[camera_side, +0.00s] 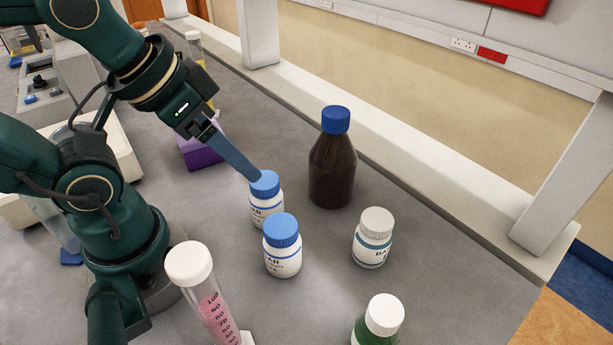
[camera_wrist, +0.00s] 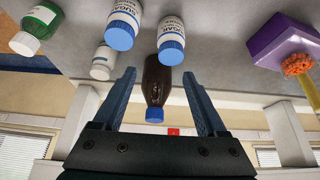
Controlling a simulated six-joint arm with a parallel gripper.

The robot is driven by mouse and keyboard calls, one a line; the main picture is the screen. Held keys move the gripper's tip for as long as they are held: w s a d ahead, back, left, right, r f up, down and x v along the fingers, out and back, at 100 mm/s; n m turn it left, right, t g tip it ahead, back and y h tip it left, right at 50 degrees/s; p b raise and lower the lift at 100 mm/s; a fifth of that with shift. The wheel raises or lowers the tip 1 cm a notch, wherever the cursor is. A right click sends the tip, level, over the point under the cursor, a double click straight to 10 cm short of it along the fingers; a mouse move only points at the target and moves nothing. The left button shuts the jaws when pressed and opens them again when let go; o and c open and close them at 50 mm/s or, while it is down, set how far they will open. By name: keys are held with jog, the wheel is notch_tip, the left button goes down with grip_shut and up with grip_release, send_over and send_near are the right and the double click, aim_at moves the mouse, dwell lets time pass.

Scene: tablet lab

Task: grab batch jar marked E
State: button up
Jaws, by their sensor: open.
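Two white jars with blue caps stand on the grey bench, a rear one (camera_side: 267,208) and a front one (camera_side: 283,260). A white jar with a pale grey cap (camera_side: 372,245) stands to their right. In the wrist view the blue-capped jars (camera_wrist: 172,27) (camera_wrist: 124,14) show partly readable labels like SUGAR, and the grey-capped jar (camera_wrist: 104,62) is beside them. I cannot make out an E on any jar. My gripper (camera_side: 255,176) is open, its fingertips overlapping the rear jar's cap in the side view; contact is unclear. In the wrist view nothing is between its fingers (camera_wrist: 159,76).
A tall brown bottle (camera_side: 332,170) stands behind the jars. A green white-capped bottle (camera_side: 376,327) and a pink-filled tube (camera_side: 210,300) are in front. A purple block (camera_side: 200,148) is at the left rear. Bare bench lies right of the grey-capped jar.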

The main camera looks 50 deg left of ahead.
jog(key=shift+o, duration=1.4)
